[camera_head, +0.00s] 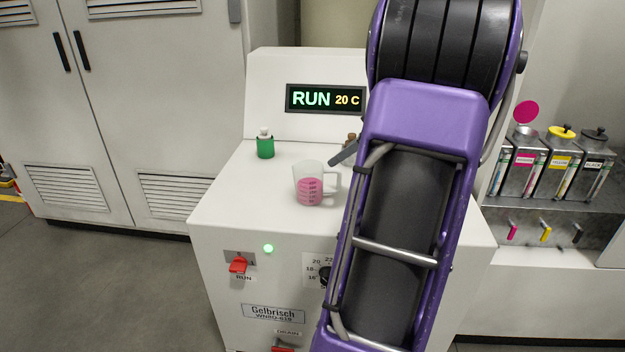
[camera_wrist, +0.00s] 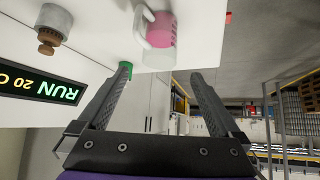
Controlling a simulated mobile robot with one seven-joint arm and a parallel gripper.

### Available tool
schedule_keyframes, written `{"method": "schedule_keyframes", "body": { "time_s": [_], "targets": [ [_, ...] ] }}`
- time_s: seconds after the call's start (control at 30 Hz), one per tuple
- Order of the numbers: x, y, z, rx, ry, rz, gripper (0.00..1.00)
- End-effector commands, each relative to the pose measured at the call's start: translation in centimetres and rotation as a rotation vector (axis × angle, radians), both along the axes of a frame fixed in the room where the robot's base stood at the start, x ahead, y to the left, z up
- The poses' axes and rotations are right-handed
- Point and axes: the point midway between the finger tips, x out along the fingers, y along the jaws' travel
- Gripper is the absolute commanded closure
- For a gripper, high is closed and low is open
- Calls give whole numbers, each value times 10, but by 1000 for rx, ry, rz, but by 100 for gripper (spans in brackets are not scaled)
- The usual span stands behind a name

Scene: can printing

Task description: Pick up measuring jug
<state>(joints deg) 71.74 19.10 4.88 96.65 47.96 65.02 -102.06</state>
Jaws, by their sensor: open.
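The measuring jug (camera_head: 310,184) is clear, holds pink liquid and has printed marks. It stands upright on the white machine top, its handle to the right in the head view. In the wrist view the jug (camera_wrist: 160,42) appears beyond my fingertips, roughly between them across the picture, with its handle at its left. My gripper (camera_wrist: 162,72) is open with nothing between its fingers. In the head view my arm hides most of the gripper; a dark finger shows close to the jug's handle. I cannot tell whether it touches.
A green container (camera_head: 265,147) stands behind and left of the jug. A brown-knobbed fitting (camera_wrist: 48,38) shows in the wrist view. A display panel (camera_head: 325,98) reading RUN 20 C rises at the back. Ink tanks (camera_head: 558,165) stand on a shelf at right. The machine top left of the jug is clear.

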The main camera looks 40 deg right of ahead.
Motion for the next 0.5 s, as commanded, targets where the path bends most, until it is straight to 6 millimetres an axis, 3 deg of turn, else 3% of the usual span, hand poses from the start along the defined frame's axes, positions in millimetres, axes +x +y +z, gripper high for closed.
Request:
{"method": "schedule_keyframes", "body": {
  "time_s": [0.17, 0.5],
  "targets": [
    [13, 4, -16, 5, -6, 5, 0],
    [63, 16, -68, 6, -5, 3, 0]
  ]
}}
